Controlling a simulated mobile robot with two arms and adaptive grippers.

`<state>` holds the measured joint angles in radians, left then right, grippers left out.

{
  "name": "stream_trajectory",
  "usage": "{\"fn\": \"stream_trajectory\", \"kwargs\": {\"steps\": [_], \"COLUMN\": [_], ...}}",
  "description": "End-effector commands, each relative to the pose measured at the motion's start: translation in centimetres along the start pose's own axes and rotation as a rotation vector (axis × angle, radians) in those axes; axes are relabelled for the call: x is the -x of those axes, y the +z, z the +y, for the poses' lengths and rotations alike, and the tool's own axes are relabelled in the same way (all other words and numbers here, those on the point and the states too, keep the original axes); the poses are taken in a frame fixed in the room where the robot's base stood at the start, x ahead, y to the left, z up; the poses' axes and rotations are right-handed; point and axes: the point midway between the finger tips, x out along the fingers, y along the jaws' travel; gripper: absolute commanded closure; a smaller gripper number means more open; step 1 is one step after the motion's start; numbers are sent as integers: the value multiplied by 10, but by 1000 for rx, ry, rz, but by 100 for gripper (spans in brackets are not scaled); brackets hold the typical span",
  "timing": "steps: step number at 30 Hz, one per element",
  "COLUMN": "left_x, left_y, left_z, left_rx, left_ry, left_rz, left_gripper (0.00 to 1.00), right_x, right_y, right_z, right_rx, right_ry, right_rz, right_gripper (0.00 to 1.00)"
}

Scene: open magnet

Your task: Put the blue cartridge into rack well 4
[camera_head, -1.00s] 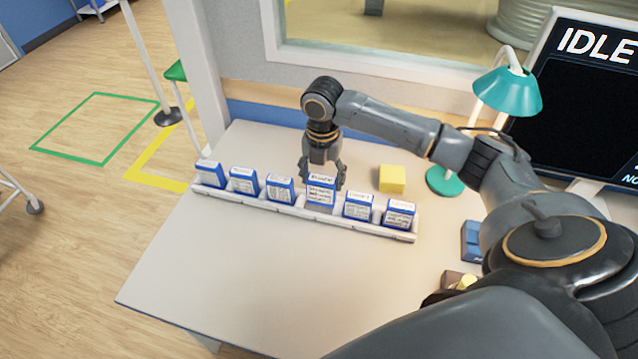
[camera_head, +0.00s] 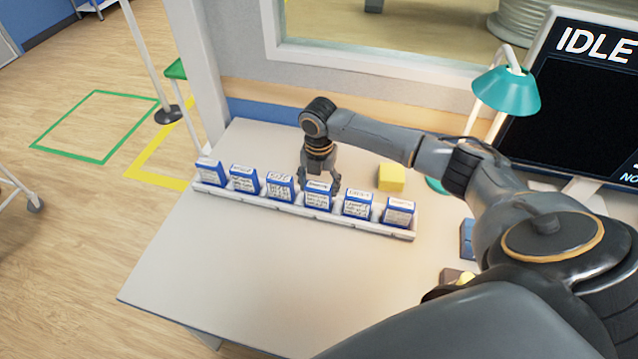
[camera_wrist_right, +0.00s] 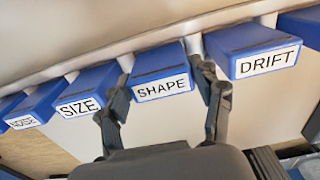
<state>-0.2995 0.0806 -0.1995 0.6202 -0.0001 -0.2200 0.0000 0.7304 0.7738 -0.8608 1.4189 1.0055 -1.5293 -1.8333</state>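The blue cartridge (camera_head: 318,197) with a white label stands upright in the white rack (camera_head: 262,201), fourth from the left in the row. In the right wrist view its front label reads SHAPE (camera_wrist_right: 162,88). My right gripper (camera_head: 320,185) reaches down over it from above. The cartridge's lower end is hidden in the rack. My left gripper is not in view.
Similar blue cartridges stand on both sides, close to the fingers, including SIZE (camera_wrist_right: 85,95) and DRIFT (camera_wrist_right: 262,55). A yellow block (camera_head: 391,177) and a teal lamp (camera_head: 507,92) are behind at right. The front of the table (camera_head: 240,265) is clear.

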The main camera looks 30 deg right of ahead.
Motion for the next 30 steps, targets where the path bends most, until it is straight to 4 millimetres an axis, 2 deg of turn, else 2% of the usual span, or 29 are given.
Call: {"fn": "stream_trajectory", "kwargs": {"steps": [1,3,13,17,20,30], "left_x": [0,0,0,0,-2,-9], "left_y": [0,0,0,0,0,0], "left_z": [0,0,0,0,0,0], "left_rx": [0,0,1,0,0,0], "left_ry": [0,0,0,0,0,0], "left_rz": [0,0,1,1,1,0], "left_gripper": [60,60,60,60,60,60], "right_x": [0,0,1,9,25,96], "right_y": [0,0,0,0,1,0], "right_z": [0,0,0,0,1,1], "right_rx": [0,0,0,0,0,1], "right_ry": [0,0,0,1,2,3], "right_rz": [0,0,0,0,-1,-2], "right_gripper": [25,12,12,12,12,12]}}
